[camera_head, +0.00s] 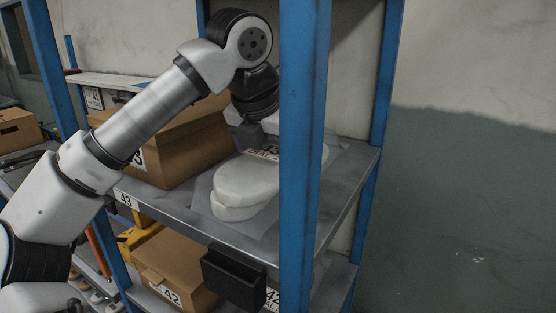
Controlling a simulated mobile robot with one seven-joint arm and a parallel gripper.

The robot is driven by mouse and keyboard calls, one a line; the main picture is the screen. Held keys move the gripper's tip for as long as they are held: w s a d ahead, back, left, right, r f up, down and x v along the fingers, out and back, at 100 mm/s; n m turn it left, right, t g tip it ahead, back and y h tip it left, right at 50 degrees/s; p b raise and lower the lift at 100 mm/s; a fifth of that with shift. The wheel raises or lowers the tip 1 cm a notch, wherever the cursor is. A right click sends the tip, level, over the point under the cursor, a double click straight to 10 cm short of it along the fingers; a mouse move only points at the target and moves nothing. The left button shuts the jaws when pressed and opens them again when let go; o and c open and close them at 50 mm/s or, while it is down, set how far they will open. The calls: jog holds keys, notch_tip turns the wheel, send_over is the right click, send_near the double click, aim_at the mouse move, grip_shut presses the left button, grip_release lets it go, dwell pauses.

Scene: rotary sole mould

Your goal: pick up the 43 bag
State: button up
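The bag (248,181) lies on the metal shelf (220,235) marked 43. It looks like clear plastic with thick white sole shapes inside, stacked and lying flat. A label with red and black print shows on its top at the far side. The blue front post hides part of its right side. My gripper (252,138) points down just above the label end of the bag. Its fingertips are small and dark here, so I cannot tell whether they touch the bag or are open or shut.
A brown cardboard box (180,140) stands on the same shelf, left of the bag. The blue post (304,160) rises close to the right of my gripper. Below are a box marked 42 (172,268) and a black bin (233,277). The floor side at right is clear.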

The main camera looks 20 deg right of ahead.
jog(key=c, duration=1.4)
jog(key=shift+o, duration=0.2)
jog(key=shift+r, duration=0.1)
